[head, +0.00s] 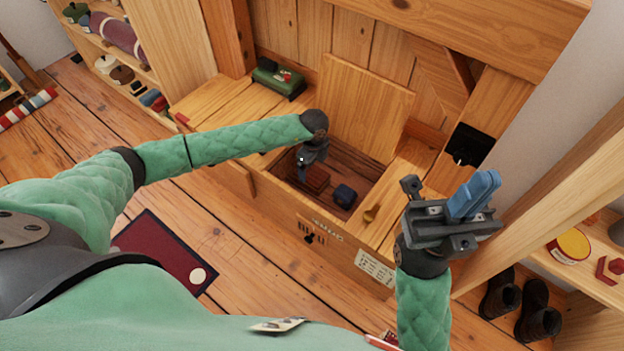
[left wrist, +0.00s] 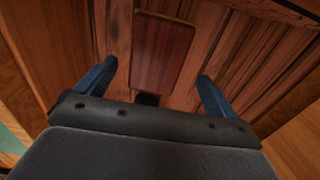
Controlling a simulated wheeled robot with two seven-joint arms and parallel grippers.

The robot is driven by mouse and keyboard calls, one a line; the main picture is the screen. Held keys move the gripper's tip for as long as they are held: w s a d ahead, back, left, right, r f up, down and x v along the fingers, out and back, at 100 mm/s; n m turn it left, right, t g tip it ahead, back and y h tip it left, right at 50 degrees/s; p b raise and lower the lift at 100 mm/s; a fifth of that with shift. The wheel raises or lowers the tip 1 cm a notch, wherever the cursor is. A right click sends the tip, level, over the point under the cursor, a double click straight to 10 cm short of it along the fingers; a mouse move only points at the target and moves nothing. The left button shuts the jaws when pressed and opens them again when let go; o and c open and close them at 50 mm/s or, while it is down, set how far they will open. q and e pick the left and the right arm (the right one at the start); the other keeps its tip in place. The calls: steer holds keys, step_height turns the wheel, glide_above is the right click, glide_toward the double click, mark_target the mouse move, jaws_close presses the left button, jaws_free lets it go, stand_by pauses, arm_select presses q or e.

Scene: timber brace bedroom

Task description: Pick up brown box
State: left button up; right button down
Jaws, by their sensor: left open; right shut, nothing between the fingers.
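The brown box (head: 317,179) lies on the floor of an open compartment in the wooden bench. In the left wrist view the brown box (left wrist: 163,48) is a reddish-brown block with rounded corners, ahead of the fingers. My left gripper (head: 303,172) reaches down into the compartment over the box and partly covers it. In its wrist view the left gripper (left wrist: 157,70) has its blue fingers spread wide, with nothing held. I cannot tell the exact gap to the box. My right gripper (head: 475,194) is shut and empty, raised at the right of the bench.
A small dark blue object (head: 345,195) lies in the compartment, right of the box. The raised lid (head: 366,105) stands behind the opening. A green item (head: 278,78) sits on the bench top at left. A shelf post (head: 545,205) rises near my right gripper.

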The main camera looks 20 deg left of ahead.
mark_target(312, 173)
arm_select(q)
steer(key=shift+s+a+f+b, duration=0.1)
steer(key=shift+f+b, duration=0.3)
steer(key=shift+f, duration=0.95)
steer(key=shift+s+a+f+b, duration=0.1)
steer(key=shift+f+b, duration=0.3)
steer(key=shift+f, duration=0.9)
steer(key=shift+d, duration=0.1)
steer(key=c, duration=1.3)
